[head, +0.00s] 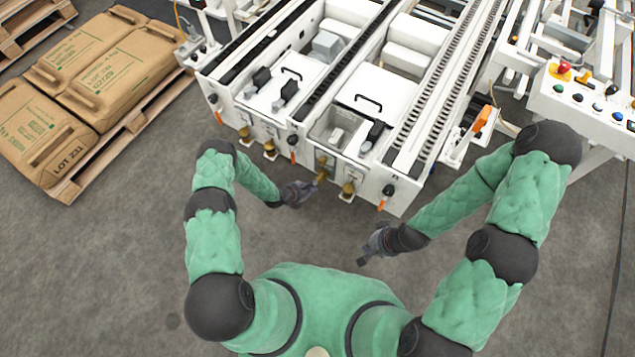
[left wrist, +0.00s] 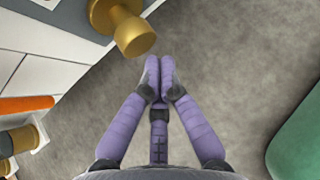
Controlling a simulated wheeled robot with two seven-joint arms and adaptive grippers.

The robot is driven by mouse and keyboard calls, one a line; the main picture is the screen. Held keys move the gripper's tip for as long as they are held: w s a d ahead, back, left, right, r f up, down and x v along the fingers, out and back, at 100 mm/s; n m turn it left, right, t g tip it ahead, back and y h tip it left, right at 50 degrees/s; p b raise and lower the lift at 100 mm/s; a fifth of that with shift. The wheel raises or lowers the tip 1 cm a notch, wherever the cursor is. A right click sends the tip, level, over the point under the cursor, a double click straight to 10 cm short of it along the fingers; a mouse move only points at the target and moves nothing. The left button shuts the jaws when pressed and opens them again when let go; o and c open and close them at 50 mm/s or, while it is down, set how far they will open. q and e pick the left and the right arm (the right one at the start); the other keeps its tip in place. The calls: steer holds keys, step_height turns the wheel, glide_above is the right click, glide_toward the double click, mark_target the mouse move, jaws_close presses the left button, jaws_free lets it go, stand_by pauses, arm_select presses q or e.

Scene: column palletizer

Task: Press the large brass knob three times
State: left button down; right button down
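The large brass knob (head: 321,176) sticks out from the front face of the white machine in the head view. In the left wrist view the brass knob (left wrist: 134,36) is at the top, with a round flared end. My left gripper (head: 312,186) is right by the knob in the head view. In the left wrist view the left gripper (left wrist: 159,72) has its two fingertips together with nothing between them, just off the knob's end; I cannot tell whether they touch. My right gripper (head: 364,259) hangs over bare floor, away from the machine; its finger opening is too small to judge.
Other brass fittings (head: 348,190) and orange-tipped levers (head: 382,204) line the machine's front (head: 400,192). A control panel (head: 590,98) with coloured buttons stands at right. A pallet of brown sacks (head: 110,70) is at left. The floor before the machine is clear.

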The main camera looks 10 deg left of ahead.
arm_select(q)
steer(key=shift+w, duration=0.1)
steer(key=shift+w+d, duration=0.15)
steer(key=shift+w, duration=0.15)
steer(key=shift+w+d, duration=0.2)
steer(key=shift+w, duration=0.35)
steer(key=shift+w+d, duration=0.15)
steer(key=shift+w, duration=0.35)
stand_by(1.4)
steer(key=shift+s+a+r, duration=0.1)
steer(key=shift+s, duration=0.05)
steer(key=shift+s+a, duration=0.2)
steer(key=shift+s, duration=0.45)
steer(key=shift+s+a, duration=0.2)
steer(key=shift+s, duration=0.45)
steer(key=shift+s+a+p, duration=0.1)
steer(key=shift+s+a, duration=0.2)
steer(key=shift+s, duration=0.5)
steer(key=shift+s+a+p, duration=0.15)
steer(key=shift+s+a, duration=0.1)
steer(key=shift+s, duration=0.5)
steer(key=shift+s+a+p, duration=0.1)
steer(key=shift+s+a, duration=0.2)
steer(key=shift+s, duration=0.5)
stand_by(1.3)
